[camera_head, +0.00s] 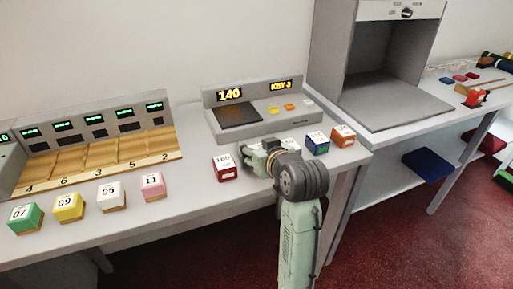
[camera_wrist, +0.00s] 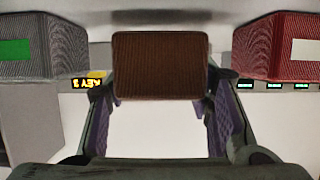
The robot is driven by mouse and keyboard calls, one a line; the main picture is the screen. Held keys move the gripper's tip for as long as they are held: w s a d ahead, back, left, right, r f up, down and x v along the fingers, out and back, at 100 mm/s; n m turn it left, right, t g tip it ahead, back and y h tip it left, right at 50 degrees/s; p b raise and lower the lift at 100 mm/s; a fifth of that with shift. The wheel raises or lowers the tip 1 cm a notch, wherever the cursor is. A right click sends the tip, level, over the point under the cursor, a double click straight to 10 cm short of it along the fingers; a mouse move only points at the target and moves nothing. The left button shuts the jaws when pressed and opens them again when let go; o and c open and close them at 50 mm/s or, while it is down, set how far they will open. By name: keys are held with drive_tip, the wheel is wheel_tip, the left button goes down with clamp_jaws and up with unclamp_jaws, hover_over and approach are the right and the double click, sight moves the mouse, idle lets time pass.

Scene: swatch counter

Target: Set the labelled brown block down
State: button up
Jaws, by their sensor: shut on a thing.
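A brown block (camera_wrist: 160,65) sits between the two fingers of my gripper (camera_wrist: 161,84) in the wrist view, with a finger at each side. My gripper is shut on it. Its label does not show. In the head view my gripper (camera_head: 262,157) is low over the front part of the counter (camera_head: 195,200), between a red block and a blue block. There my arm mostly hides the brown block. I cannot tell whether the block touches the counter.
A red block (camera_head: 224,167) stands close on the left; a blue block (camera_head: 317,142) and an orange block (camera_head: 342,135) stand on the right. Behind is a grey device (camera_head: 235,128) reading 140 and KEY 3. Green, yellow, white and pink blocks stand further left before numbered bins (camera_head: 90,165).

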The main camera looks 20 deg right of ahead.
drive_tip(key=shift+f+b, duration=0.45)
drive_tip(key=shift+f, duration=0.15)
drive_tip(key=o, duration=1.3)
drive_tip(key=shift+c, duration=0.2)
drive_tip(key=v, duration=1.2)
